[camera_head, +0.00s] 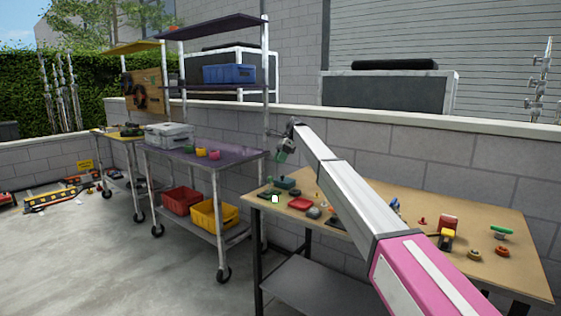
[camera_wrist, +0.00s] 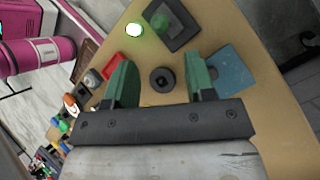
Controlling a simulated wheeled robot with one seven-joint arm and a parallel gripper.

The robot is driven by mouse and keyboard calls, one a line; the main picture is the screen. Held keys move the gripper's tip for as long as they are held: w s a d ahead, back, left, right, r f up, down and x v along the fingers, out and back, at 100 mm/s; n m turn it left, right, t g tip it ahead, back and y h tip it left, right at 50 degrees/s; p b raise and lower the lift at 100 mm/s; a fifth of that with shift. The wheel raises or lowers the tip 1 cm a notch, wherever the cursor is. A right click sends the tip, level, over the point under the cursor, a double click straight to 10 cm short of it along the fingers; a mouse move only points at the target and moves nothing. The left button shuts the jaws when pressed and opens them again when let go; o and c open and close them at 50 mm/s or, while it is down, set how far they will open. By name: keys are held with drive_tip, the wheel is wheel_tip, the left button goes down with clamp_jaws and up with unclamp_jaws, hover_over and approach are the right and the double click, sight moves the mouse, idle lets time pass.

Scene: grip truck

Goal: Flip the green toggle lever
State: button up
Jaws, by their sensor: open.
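My gripper (camera_head: 283,155) hangs above the far left corner of the wooden table, open and empty. In the wrist view its two green fingers stand apart (camera_wrist: 162,68), with a round black knob (camera_wrist: 161,79) showing in the gap below. A green piece on a dark square base (camera_wrist: 168,22) lies beyond the fingertips, beside a brightly lit green button (camera_wrist: 134,30). The lit button also shows in the head view (camera_head: 275,199). A green bar on a small stand (camera_head: 501,231) is at the table's right end. I cannot tell for sure which green part is the toggle lever.
The wooden table (camera_head: 515,265) carries several other controls, including a red box (camera_head: 300,204) and a blue-teal plate (camera_wrist: 232,70) beside the right finger. A block wall (camera_head: 400,160) runs behind it. A cart (camera_head: 195,157) with red and yellow bins stands left.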

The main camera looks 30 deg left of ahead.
sight(270, 182)
drive_tip(key=shift+s+d+f, duration=0.1)
drive_tip(key=shift+s, duration=0.05)
drive_tip(key=c, duration=0.5)
drive_tip(key=s+d+f+t+y, duration=0.1)
drive_tip(key=s+t, duration=0.1)
drive_tip(key=s, duration=0.1)
drive_tip(key=s+d+f+n+t+y, duration=0.1)
drive_tip(key=s+d+t, duration=0.1)
drive_tip(key=s+d+f+t, duration=0.1)
drive_tip(key=s, duration=0.2)
drive_tip(key=shift+s+d+n+t+y, duration=0.3)
drive_tip(key=shift+t+y, duration=0.1)
clamp_jaws()
drive_tip(key=s+d+r+n+t+y, duration=0.2)
drive_tip(key=s+d+n+t+y, duration=0.1)
drive_tip(key=s+d+t, duration=0.3)
drive_tip(key=x, duration=1)
drive_tip(key=shift+w+a+r, duration=0.15)
drive_tip(key=shift+a+r, duration=0.1)
drive_tip(key=shift+r, duration=0.05)
drive_tip(key=shift+w+a+r, duration=0.15)
drive_tip(key=shift+w+a, duration=1.15)
drive_tip(key=shift+a, duration=0.15)
